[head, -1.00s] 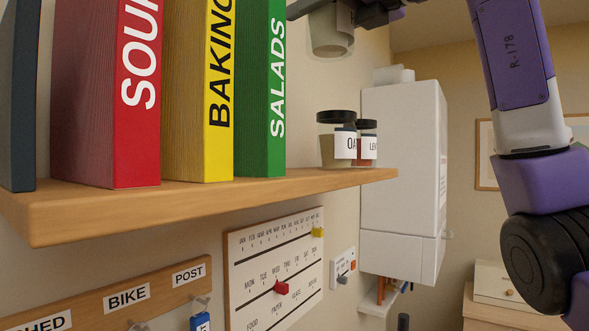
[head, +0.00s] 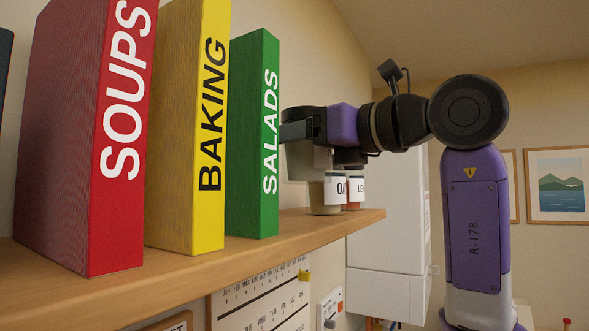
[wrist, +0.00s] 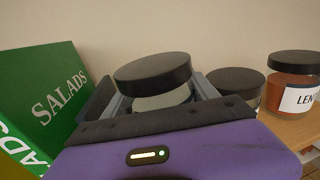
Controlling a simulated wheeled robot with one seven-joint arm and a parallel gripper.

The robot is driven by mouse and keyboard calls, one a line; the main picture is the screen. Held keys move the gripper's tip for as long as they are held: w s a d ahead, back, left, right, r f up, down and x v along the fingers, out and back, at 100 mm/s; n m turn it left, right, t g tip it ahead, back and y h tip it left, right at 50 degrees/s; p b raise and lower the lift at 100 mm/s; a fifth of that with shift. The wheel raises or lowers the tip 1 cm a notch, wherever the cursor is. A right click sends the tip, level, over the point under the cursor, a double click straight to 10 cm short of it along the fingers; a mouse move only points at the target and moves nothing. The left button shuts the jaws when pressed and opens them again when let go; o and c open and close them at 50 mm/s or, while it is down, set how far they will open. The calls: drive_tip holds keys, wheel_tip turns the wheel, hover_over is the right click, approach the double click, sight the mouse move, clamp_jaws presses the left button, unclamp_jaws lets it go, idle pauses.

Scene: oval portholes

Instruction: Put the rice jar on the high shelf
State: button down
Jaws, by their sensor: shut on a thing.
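My gripper (head: 298,137) is shut on a jar with a black lid (wrist: 152,72) and pale contents. No label shows on this jar, so I cannot read that it is rice. In the head view my gripper is above the wooden shelf (head: 335,228), just right of the green SALADS book, which partly hides it.
The SOUPS (head: 115,150), BAKING (head: 205,140) and SALADS (head: 262,130) books stand upright on the shelf. An oats jar (head: 328,197) and a lentil jar (head: 357,190) stand near its right end. A white wall cabinet (head: 385,255) is beyond.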

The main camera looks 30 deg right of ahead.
sight(298, 174)
drive_tip(key=shift+f+p, duration=0.4)
drive_tip(key=shift+f, duration=2.15)
drive_tip(key=shift+f, duration=0.2)
drive_tip(key=shift+c, duration=1.2)
unclamp_jaws()
drive_tip(key=shift+r, duration=0.2)
drive_tip(key=shift+s+d+f, duration=0.1)
drive_tip(key=shift+s+d, duration=0.05)
drive_tip(key=shift+s, duration=0.2)
drive_tip(key=b+v, duration=0.3)
drive_tip(key=v, duration=0.8)
drive_tip(key=shift+s+b, duration=0.15)
drive_tip(key=shift+b, duration=0.25)
